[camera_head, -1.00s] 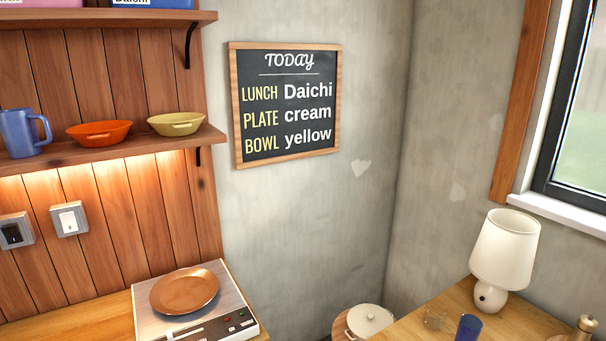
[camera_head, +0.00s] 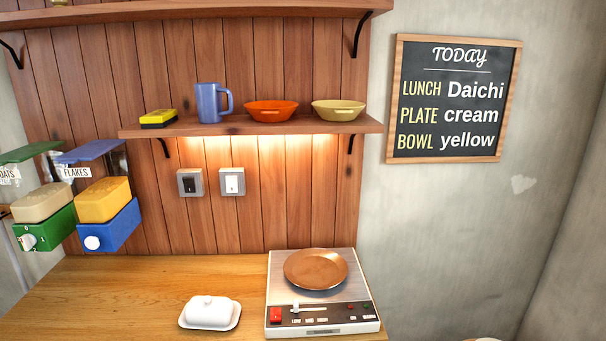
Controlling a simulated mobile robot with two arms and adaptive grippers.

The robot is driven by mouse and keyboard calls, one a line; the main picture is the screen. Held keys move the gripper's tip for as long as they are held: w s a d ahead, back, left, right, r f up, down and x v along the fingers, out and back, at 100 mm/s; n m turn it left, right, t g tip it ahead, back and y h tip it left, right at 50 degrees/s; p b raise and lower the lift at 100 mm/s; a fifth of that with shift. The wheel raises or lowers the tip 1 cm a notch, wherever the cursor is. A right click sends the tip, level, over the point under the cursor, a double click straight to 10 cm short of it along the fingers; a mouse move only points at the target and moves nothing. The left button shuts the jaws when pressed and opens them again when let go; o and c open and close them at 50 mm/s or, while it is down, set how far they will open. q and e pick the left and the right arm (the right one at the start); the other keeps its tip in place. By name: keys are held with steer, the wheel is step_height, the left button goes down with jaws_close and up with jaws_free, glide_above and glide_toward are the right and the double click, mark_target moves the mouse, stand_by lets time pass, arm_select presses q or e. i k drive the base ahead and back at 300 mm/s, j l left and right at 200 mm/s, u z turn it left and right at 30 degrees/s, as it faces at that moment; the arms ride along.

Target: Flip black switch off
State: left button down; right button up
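The black switch (camera_head: 190,182) is a dark rocker in a grey square plate on the wooden plank wall, below the lit shelf. A similar plate with a white switch (camera_head: 232,182) is mounted just to its right. I cannot tell the black rocker's position clearly at this size. Neither of my grippers shows in the view.
A shelf (camera_head: 230,127) with a blue mug (camera_head: 211,103) and bowls juts out above the switches. Below are a counter (camera_head: 150,285), a white butter dish (camera_head: 210,311) and a scale-like appliance (camera_head: 322,325) bearing a brown plate (camera_head: 316,268). Dispensers (camera_head: 108,222) hang left.

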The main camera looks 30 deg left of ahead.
mark_target(188, 182)
steer(key=u, duration=1.55)
steer(key=i+z, duration=0.15)
steer(key=i+l, duration=0.05)
